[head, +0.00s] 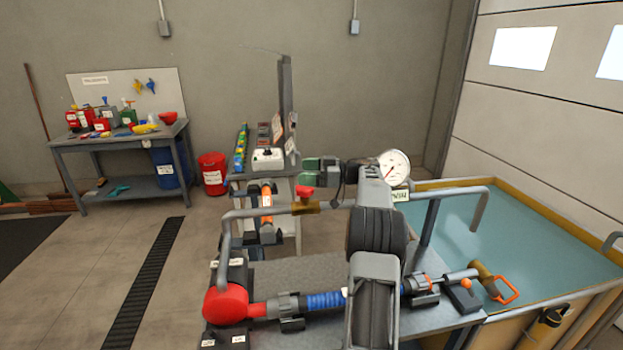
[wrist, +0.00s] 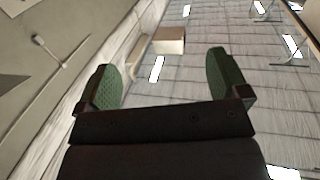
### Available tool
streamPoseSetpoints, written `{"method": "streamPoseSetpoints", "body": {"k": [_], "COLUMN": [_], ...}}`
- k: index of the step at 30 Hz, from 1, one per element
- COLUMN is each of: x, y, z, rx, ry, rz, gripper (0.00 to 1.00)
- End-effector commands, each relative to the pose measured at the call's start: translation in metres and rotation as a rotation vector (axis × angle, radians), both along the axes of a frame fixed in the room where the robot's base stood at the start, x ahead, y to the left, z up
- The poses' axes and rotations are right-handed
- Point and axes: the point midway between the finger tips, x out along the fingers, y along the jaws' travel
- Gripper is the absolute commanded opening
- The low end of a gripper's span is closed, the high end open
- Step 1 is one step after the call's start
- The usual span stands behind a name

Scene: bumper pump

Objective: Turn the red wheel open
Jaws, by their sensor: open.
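The small red wheel (head: 305,192) sits on top of a brass valve (head: 308,208) in the grey overhead pipe, at mid-picture in the head view. My gripper (head: 308,171) appears just behind and above the wheel in the head view, its green-padded fingers toward the left. In the wrist view, my gripper (wrist: 165,85) is open, with its two green fingers wide apart and nothing between them. The wrist view shows wall and ceiling; the wheel is not visible there. I cannot tell the exact gap between fingers and wheel.
The grey pipe (head: 345,203) runs over the bench. A water tank (head: 450,235) is at right. Open floor lies at left.

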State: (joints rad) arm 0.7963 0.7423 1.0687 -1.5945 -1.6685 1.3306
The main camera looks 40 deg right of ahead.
Motion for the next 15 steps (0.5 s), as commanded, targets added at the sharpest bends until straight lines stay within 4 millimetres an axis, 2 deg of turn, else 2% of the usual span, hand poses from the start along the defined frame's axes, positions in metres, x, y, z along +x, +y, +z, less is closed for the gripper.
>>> {"method": "streamPoseSetpoints", "body": {"k": [6,15], "x": [-0.03,-0.053], "y": [0.014,0.025], "z": [0.014,0.026], "rx": [-0.003,-0.001], "ry": [-0.002,-0.002], "rz": [-0.002,0.0], "gripper": [0.93,0.93]}}
